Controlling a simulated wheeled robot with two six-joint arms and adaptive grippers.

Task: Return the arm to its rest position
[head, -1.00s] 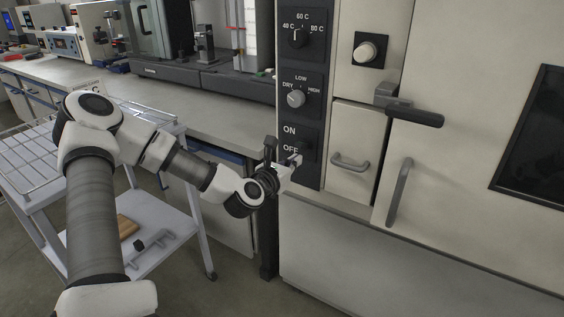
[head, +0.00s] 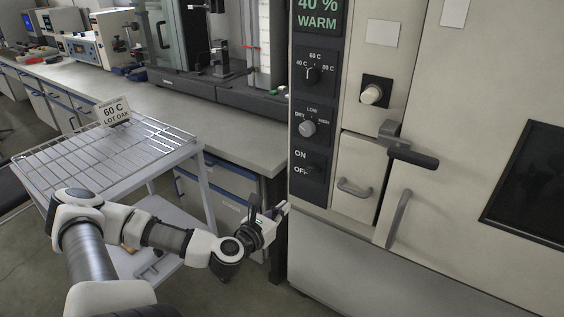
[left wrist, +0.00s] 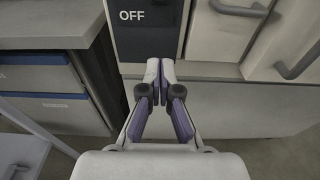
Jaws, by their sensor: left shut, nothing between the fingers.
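My left gripper (head: 280,210) is shut and empty at the lower left corner of the oven-like cabinet, below its ON/OFF switch (head: 314,170). In the left wrist view the closed fingertips (left wrist: 160,68) point at the cabinet's lower edge, just under the OFF label (left wrist: 131,15). I cannot tell whether the fingertips touch the cabinet. My left arm (head: 170,237) comes in from the lower left with its elbow bent. My right gripper is not in view.
A wire-rack cart (head: 105,160) with a "60 C LOT OAK" sign (head: 114,112) stands left of my arm. A bench (head: 225,130) with drawers runs behind. The cabinet's door handle (head: 412,157), a temperature dial (head: 313,75) and a LOW/HIGH dial (head: 307,128) are on the right.

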